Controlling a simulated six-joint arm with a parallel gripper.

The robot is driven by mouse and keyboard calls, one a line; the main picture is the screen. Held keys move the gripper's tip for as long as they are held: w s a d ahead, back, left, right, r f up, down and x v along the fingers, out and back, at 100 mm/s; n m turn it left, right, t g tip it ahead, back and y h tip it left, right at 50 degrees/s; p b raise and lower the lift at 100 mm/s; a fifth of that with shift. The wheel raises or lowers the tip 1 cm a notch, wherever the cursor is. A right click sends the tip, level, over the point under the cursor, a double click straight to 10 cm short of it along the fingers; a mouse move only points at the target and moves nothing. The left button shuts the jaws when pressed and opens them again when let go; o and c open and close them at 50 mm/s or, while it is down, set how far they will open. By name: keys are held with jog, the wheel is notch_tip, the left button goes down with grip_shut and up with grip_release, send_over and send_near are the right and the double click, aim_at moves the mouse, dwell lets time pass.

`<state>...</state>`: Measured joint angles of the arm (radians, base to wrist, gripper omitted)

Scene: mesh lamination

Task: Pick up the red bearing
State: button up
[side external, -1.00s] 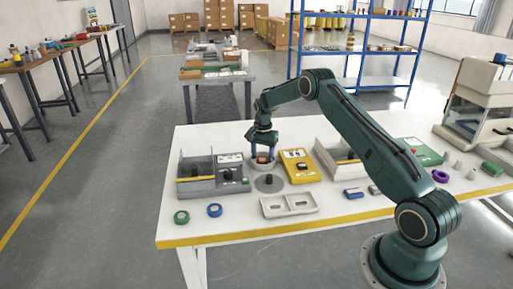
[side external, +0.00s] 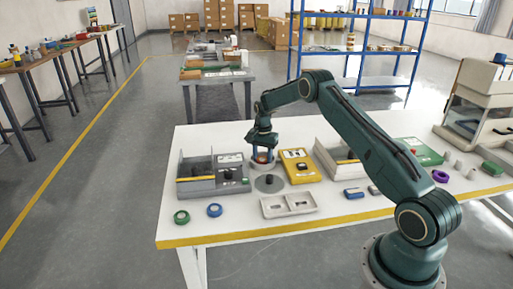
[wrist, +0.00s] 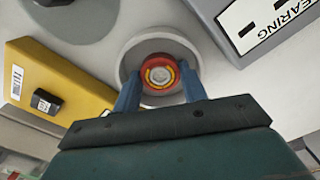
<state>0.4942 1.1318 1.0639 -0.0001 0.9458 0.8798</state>
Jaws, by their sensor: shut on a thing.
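The red bearing (wrist: 159,75) shows in the wrist view as a red ring with a yellow inner ring and a grey centre. It sits within a round grey holder (wrist: 188,53). My gripper (wrist: 160,88) has its two blue fingers on either side of the bearing, shut on it. In the side external view my gripper (side external: 263,155) points down at the back middle of the white table, beside the yellow box (side external: 300,165). The bearing is small there and mostly hidden between the fingers.
A grey box with a dark control panel (side external: 232,172) stands to the left. A grey disc (side external: 269,184) and a light two-well tray (side external: 289,205) lie in front. Green (side external: 181,217) and blue (side external: 214,210) rings lie at the front left.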

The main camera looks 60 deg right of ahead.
aim_at(262, 159)
jog(key=shift+r, duration=0.15)
notch_tip(262, 159, up, 20)
dwell(0.7)
jog(key=shift+a, duration=0.15)
dwell(0.4)
